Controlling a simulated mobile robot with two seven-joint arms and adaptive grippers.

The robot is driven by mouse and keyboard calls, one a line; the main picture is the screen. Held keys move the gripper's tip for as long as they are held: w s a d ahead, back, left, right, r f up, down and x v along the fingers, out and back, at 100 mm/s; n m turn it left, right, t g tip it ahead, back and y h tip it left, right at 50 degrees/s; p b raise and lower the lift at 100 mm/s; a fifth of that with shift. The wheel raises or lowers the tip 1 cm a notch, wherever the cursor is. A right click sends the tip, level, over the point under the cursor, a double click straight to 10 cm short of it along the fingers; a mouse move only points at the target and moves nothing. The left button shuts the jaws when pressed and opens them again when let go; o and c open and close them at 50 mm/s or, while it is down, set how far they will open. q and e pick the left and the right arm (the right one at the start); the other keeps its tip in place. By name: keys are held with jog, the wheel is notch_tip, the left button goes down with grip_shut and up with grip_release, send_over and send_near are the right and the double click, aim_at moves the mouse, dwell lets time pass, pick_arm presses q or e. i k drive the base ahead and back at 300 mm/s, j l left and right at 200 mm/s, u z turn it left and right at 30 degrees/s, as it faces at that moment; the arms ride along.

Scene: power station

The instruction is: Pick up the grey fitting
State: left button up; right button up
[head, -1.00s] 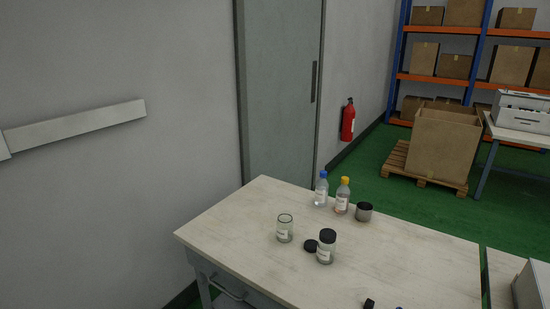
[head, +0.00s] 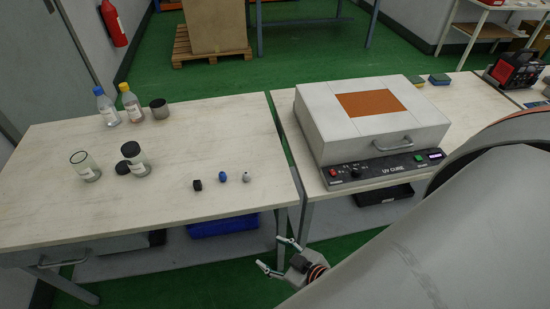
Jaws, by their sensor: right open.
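The small grey fitting (head: 246,177) stands on the left table near its right edge, in the head view. It is right of a small blue fitting (head: 223,176) and a small black fitting (head: 197,185), with gaps between them. My right gripper (head: 273,255) is open and empty. It shows below the table's front edge, apart from the grey fitting and nearer to me. My left gripper is not in view.
A UV CURE box (head: 330,115) stands on the neighbouring table at right. Bare tabletop surrounds the fittings.

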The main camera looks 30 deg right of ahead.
aim_at(246, 175)
jog(key=l+z, duration=0.15)
jog(key=z, duration=0.5)
